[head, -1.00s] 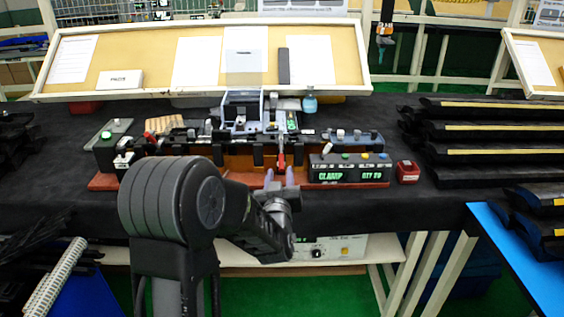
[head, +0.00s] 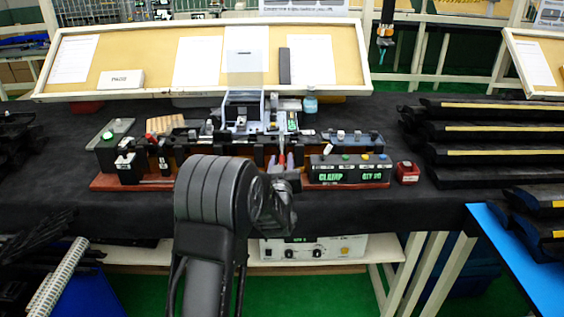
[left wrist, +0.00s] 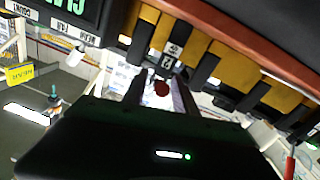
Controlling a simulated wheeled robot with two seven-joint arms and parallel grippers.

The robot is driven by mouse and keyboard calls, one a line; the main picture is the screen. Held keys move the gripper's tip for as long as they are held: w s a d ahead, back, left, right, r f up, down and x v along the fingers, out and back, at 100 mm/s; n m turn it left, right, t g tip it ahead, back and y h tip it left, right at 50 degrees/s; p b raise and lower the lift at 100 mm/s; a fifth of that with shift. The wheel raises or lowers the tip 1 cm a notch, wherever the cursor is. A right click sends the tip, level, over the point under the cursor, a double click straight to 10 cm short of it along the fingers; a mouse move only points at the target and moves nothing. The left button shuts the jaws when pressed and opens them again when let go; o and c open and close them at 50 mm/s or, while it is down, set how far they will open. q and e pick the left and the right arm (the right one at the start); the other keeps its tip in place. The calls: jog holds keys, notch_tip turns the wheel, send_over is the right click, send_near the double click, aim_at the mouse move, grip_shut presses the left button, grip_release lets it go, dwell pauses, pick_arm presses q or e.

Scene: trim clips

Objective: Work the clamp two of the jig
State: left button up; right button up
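The jig (head: 225,150) stands on the dark table, a long fixture with black blocks along its front. In the left wrist view a label reading 2 (left wrist: 168,63) marks one black block, and a red knob (left wrist: 162,89) shows just in front of it. I take this knob to be the handle of clamp two. My left gripper (head: 281,163) is at the jig's front, right of its middle. In the left wrist view its fingers (left wrist: 162,96) stand apart on either side of the red knob, with gaps visible. Whether they touch it I cannot tell. My right gripper is not in view.
A red box (head: 407,172) sits farther right. Black trim parts (head: 490,130) are stacked at the right. The table's front strip is clear.

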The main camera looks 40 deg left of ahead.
pick_arm(q)
grip_shut()
dwell(1.2)
